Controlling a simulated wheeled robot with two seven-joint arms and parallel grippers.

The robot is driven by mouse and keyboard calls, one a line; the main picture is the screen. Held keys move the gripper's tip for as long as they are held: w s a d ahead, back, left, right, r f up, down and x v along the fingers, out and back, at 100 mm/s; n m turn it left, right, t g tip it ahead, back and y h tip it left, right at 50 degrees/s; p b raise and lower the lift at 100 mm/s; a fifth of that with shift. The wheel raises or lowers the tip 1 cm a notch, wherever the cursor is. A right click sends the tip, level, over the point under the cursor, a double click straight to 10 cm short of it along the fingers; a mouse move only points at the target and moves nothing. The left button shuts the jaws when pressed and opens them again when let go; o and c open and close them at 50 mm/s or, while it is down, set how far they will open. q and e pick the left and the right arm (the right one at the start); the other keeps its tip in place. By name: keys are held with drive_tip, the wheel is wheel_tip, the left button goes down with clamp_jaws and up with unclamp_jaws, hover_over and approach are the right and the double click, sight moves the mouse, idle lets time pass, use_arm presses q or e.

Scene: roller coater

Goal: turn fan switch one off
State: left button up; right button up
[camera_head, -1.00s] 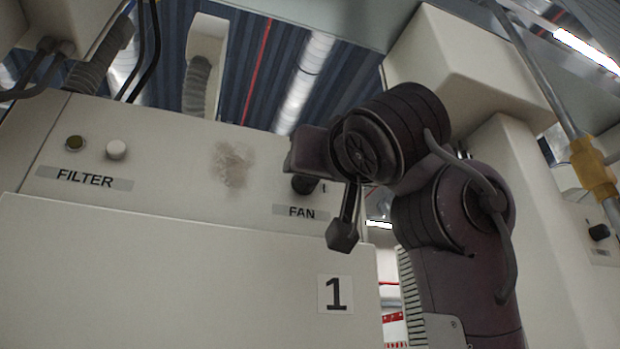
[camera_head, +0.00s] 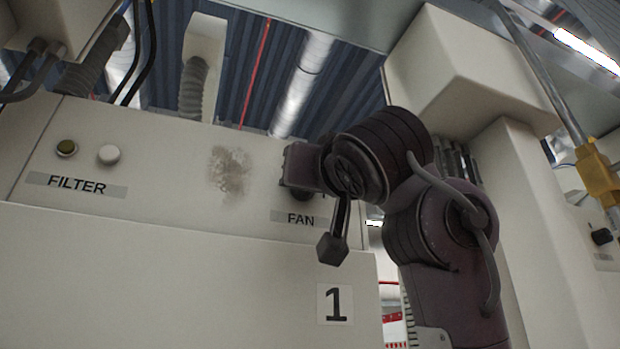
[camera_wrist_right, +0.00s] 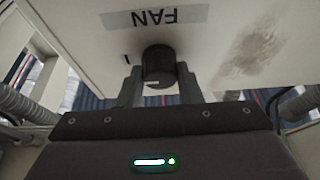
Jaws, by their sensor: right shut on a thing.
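The fan switch is a black round knob (camera_wrist_right: 158,65) on the cream panel, beside the FAN label (camera_head: 300,219). The label shows upside down in the right wrist view (camera_wrist_right: 155,16). My right gripper (camera_wrist_right: 158,78) has a grey finger on each side of the knob and is shut on it. In the head view my right gripper (camera_head: 301,167) covers most of the knob. A short dark mark stands beside the knob; its exact pointing direction is hard to tell. My left gripper is not in view.
The panel also carries a FILTER label (camera_head: 76,186) with a dark button (camera_head: 66,148) and a white button (camera_head: 109,154). A "1" sign (camera_head: 335,305) is below. A yellow-fitted pipe (camera_head: 598,175) and another black knob (camera_head: 601,237) are at the right.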

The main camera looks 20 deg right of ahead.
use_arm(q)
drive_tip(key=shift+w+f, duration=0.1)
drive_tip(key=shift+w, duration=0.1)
use_arm(e)
drive_tip(key=shift+n, duration=0.4)
drive_tip(key=shift+d+r+n+g+y, duration=0.1)
drive_tip(key=shift+n+g+y, duration=1)
drive_tip(key=shift+n, duration=2.5)
drive_tip(key=shift+f+n+g+y, duration=0.1)
drive_tip(key=shift+n+g+y, duration=0.95)
drive_tip(key=shift+n, duration=2.55)
drive_tip(key=shift+d+r+n+g+y, duration=0.1)
drive_tip(key=shift+n+g+y, duration=0.95)
drive_tip(key=shift+n, duration=2.55)
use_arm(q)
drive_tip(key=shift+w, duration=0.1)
use_arm(e)
drive_tip(key=o, duration=1)
drive_tip(key=shift+w, duration=0.1)
